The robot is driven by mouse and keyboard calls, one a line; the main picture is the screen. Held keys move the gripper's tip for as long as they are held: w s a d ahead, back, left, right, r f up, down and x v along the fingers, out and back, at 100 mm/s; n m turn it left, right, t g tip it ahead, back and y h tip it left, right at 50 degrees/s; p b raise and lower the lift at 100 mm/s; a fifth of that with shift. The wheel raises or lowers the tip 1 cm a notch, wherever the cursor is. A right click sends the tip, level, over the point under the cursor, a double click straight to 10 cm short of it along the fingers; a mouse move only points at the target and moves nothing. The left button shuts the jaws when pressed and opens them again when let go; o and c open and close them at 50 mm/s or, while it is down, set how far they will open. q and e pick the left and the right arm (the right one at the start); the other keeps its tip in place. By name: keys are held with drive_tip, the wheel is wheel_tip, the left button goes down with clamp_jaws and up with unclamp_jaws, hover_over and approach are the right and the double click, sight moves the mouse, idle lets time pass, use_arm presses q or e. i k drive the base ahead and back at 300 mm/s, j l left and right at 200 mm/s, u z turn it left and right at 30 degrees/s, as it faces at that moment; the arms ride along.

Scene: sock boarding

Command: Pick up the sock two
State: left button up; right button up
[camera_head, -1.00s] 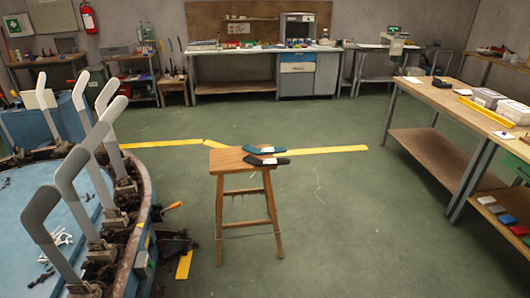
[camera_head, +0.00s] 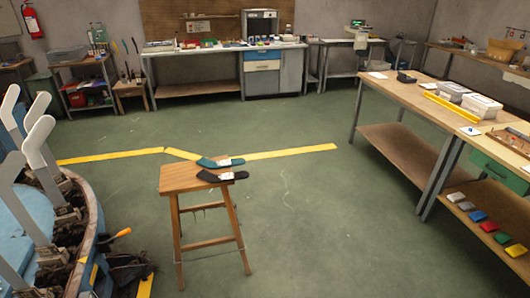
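Two socks lie side by side on a wooden stool. The teal sock (camera_head: 217,162) is the farther one and has a pale label on it. The dark, nearly black sock (camera_head: 221,177) lies nearer, also with a pale label. Nothing on them shows which is sock two. The stool (camera_head: 174,180) stands upright on the green floor. Neither of my grippers is in view.
At left is a round blue machine (camera_head: 22,215) with several upright grey foot-shaped boards (camera_head: 41,145). A wooden workbench (camera_head: 410,95) with boxes stands at right. A long bench (camera_head: 200,55) lines the back wall.

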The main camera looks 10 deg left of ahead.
sight(206, 163)
drive_tip(key=i+l+z, duration=0.1)
drive_tip(key=i, duration=0.55)
drive_tip(key=i+l+z, duration=0.1)
drive_tip(key=i+l, duration=0.2)
drive_tip(key=i, duration=0.4)
drive_tip(key=i+l+z, duration=0.1)
drive_tip(key=i, duration=0.6)
